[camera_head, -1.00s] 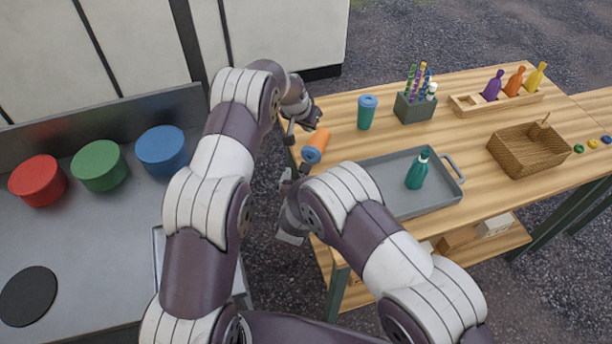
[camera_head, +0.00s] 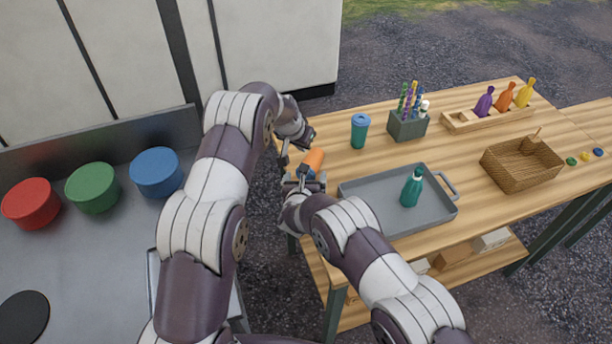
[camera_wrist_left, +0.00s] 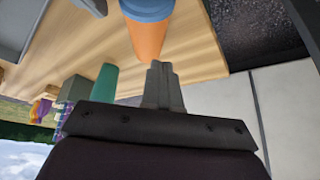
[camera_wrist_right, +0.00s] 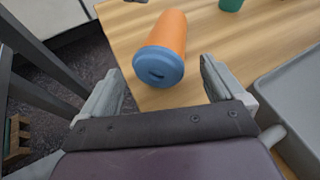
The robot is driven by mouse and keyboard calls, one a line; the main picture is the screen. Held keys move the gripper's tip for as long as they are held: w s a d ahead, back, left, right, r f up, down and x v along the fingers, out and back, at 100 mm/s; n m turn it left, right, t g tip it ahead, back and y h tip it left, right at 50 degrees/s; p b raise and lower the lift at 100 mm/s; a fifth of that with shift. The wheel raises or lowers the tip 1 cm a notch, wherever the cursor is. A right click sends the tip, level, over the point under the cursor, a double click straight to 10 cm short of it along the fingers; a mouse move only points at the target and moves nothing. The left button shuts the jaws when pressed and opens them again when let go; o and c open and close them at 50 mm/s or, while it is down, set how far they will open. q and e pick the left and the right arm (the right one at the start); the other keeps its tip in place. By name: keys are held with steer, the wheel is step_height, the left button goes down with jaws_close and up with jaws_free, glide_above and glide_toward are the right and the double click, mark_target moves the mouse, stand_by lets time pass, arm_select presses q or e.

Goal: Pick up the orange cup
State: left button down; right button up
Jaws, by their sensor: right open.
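The orange cup (camera_head: 314,160) with a blue lid lies on its side near the left end of the wooden table. In the head view its lid end is mostly hidden by my right gripper (camera_head: 303,179). In the right wrist view the cup (camera_wrist_right: 171,40) lies just ahead of the open fingers (camera_wrist_right: 160,85), lid facing me, with nothing between them. My left gripper (camera_head: 284,152) is beside the cup on its left. In the left wrist view its fingers (camera_wrist_left: 162,85) are together and empty, and the cup (camera_wrist_left: 147,36) is just beyond them.
A grey tray (camera_head: 351,194) with a teal bottle (camera_head: 412,188) is right of the cup. A teal cup (camera_head: 359,131) stands behind it. Further right are a grey pen holder (camera_head: 408,126), a wooden rack (camera_head: 459,125) and a wicker basket (camera_head: 519,170).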

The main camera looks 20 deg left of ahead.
steer(key=shift+x, duration=1)
steer(key=c, duration=1.3)
arm_select(q)
steer(key=shift+r, duration=0.6)
arm_select(e)
steer(key=shift+o, duration=0.2)
arm_select(q)
steer(key=shift+r, duration=0.1)
steer(key=shift+s+r, duration=0.15)
steer(key=shift+r, duration=0.15)
steer(key=v, duration=1.1)
steer(key=shift+s, duration=0.1)
